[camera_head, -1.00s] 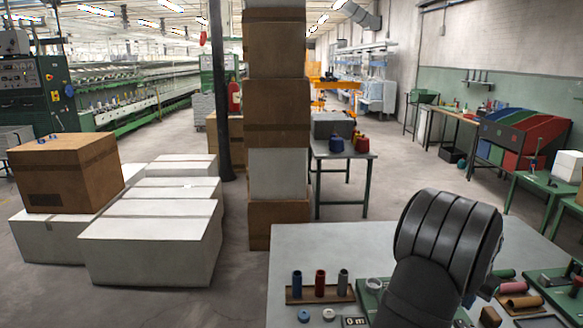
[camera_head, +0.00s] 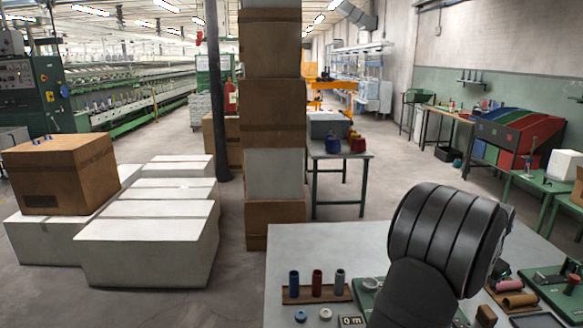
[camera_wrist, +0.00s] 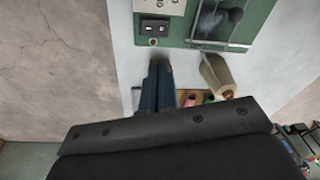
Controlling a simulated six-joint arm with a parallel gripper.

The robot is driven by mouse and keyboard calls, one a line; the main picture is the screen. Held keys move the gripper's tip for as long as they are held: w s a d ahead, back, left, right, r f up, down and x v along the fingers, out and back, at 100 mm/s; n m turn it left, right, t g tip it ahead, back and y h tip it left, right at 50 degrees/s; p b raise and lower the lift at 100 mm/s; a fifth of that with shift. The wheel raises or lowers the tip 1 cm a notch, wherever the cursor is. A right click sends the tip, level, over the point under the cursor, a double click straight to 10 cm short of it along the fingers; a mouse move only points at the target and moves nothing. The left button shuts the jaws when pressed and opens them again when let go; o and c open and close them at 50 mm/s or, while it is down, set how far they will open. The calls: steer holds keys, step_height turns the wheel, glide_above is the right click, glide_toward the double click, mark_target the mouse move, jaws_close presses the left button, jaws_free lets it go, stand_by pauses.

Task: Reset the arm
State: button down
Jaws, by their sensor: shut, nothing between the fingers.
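My gripper shows in the wrist view (camera_wrist: 159,66) as two long dark blue-black fingers side by side. They are shut with nothing between them, above the pale grey worktable. In the head view my dark ribbed arm (camera_head: 445,240) stands over the right half of the worktable (camera_head: 300,245) and hides the gripper. A tan cone (camera_wrist: 217,75) lies just right of the fingers in the wrist view, apart from them as far as I can tell. A green board (camera_wrist: 178,35) lies beyond the fingertips.
A dark teal spool (camera_head: 294,284), a red spool (camera_head: 317,282) and a grey spool (camera_head: 339,282) stand on a brown rack. A blue ring (camera_head: 300,315) and a white ring (camera_head: 325,314) lie before it. Brown spools (camera_head: 520,300) lie at right. A box column (camera_head: 273,115) rises behind.

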step_height(320, 180, up, 6)
steer(key=s+m+y, duration=0.1)
steer(key=s+m, duration=0.2)
steer(key=m, duration=0.1)
steer(key=shift+t, duration=0.3)
steer(key=shift+w+f, duration=0.2)
steer(key=shift+f, duration=0.9)
steer(key=shift+w+f, duration=0.2)
steer(key=shift+f, duration=0.9)
steer(key=c, duration=1.2)
jaws_free()
steer(key=o, duration=0.4)
steer(key=shift+w+r, duration=0.1)
steer(key=shift+w, duration=0.1)
steer(key=o, duration=0.7)
steer(key=w, duration=0.1)
steer(key=w+r, duration=0.2)
steer(key=w, duration=0.1)
steer(key=shift+a, duration=0.4)
steer(key=shift+o, duration=0.5)
steer(key=w+a+r+g, duration=0.1)
steer(key=w+a+r, duration=0.2)
steer(key=w, duration=0.4)
steer(key=shift+w+a+r+g, duration=0.15)
steer(key=shift+w+r+g, duration=0.2)
steer(key=shift+r, duration=0.4)
step_height(320, 180, down, 10)
steer(key=shift+r, duration=0.15)
